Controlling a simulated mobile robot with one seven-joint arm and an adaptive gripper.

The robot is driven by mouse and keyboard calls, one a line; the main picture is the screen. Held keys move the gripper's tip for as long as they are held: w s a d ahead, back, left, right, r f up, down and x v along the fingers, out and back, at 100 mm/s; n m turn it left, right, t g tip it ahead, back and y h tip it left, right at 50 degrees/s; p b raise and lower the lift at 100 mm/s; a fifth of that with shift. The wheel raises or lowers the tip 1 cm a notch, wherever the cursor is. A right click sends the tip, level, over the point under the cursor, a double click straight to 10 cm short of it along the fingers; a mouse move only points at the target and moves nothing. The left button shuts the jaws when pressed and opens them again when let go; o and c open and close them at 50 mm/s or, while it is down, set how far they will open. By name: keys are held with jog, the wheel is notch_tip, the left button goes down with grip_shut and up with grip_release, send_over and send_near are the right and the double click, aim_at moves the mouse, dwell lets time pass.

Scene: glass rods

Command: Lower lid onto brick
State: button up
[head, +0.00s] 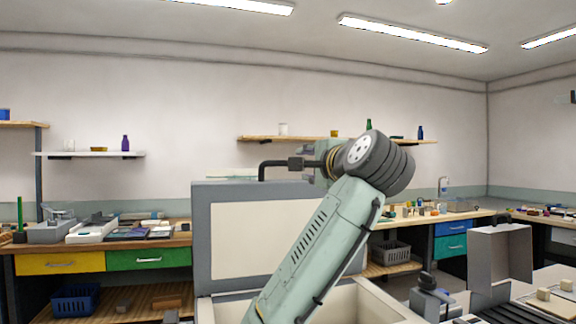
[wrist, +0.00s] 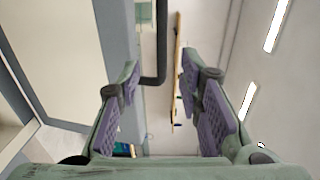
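A large lid (head: 265,235) with a grey frame and a cream inner face stands raised over a cream-walled box (head: 375,305). In the wrist view the lid (wrist: 60,50) fills the left side. A dark bent handle (head: 268,163) comes off the lid's top edge; in the wrist view the handle (wrist: 150,40) shows between my fingers. My gripper (head: 304,163) is at the handle, pointing left. In the wrist view my gripper (wrist: 158,75) has its purple-padded fingers well apart, with gaps beside the bar. I cannot make out the brick; my arm and the lid hide part of the box.
A workbench (head: 150,243) with yellow and green drawers stands at the left. Another bench (head: 470,218) with blue drawers is behind at the right. A grey open case (head: 500,255) stands at the front right. Shelves (head: 285,138) hang on the back wall.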

jog(key=shift+p+x, duration=2.15)
jog(key=shift+x, duration=3)
jog(key=shift+c, duration=0.4)
grip_shut()
